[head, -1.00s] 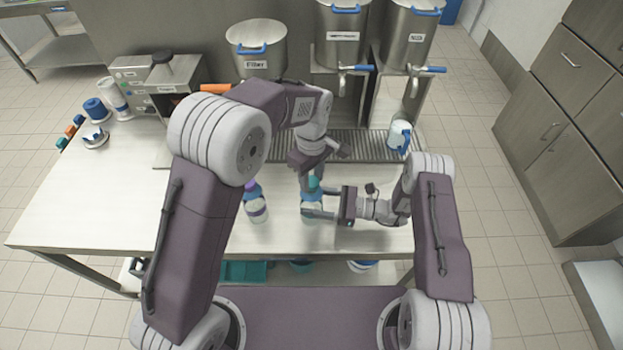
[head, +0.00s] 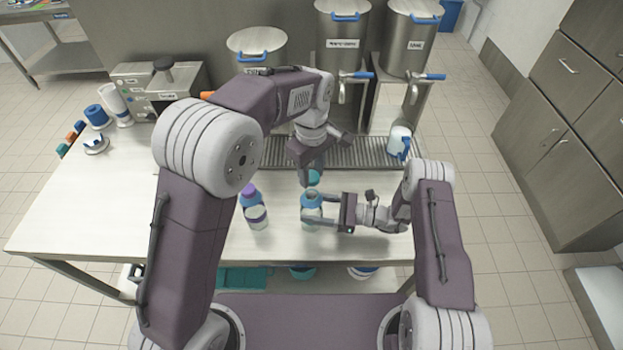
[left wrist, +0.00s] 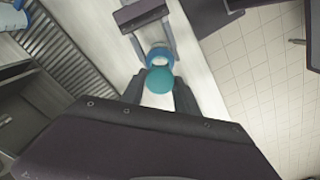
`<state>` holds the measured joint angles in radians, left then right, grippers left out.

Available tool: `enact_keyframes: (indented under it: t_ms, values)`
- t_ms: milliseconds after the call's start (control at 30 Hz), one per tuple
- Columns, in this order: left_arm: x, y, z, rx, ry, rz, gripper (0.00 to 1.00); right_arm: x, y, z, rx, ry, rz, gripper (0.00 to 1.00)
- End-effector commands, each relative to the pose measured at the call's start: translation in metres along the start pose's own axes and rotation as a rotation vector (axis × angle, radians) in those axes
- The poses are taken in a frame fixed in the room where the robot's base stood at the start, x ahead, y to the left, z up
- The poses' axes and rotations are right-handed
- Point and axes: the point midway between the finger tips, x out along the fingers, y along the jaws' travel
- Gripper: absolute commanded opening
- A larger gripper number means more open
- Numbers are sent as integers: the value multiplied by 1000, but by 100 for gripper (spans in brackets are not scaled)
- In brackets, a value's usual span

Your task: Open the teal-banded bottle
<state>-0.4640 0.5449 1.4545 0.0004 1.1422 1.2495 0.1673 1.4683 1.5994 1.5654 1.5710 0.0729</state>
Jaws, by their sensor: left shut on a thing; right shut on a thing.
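The bottle (head: 311,199) with a blue shoulder stands upright on the table, its top uncapped. My right gripper (head: 319,212) is shut around it from the right. My left gripper (head: 311,176) is above the bottle, pointing down, shut on a teal cap (head: 314,178). In the left wrist view the teal cap (left wrist: 160,80) sits between my left fingertips, and the blue rim of the bottle (left wrist: 159,56) shows beyond it, apart from the cap. The bottle's band is hard to make out behind the right fingers.
A purple-capped bottle (head: 255,208) stands left of the held one. A drip grate (head: 352,152), steel urns with taps (head: 343,40) and a white-and-blue jug (head: 399,142) are behind.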

Motion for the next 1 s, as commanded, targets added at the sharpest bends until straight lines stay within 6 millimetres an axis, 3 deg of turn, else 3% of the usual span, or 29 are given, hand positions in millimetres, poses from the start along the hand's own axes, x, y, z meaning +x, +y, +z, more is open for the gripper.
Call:
enact_keyframes:
  t_ms: [233, 267, 333, 700, 767, 1000]
  values:
    - [-3, 0, 0, 0, 0, -1, 0, 0, 0, 0, 0, 0, 0, 0]
    - [-3, 0, 0, 0, 0, -1, 0, 0, 0, 0, 0, 0, 0, 68]
    - [-3, 0, 0, 0, 0, -1, 0, 0, 0, 0, 0, 0, 0, 85]
    - [0, 0, 0, 0, 0, -1, 0, -6, -1, -1, -1, 0, -3, 85]
    - [5, 0, 0, 0, 0, -1, 0, -16, -2, -3, -1, 0, -5, 85]
    - [26, 0, 0, 0, 0, -1, 0, -78, -2, -5, -2, 1, -7, 85]
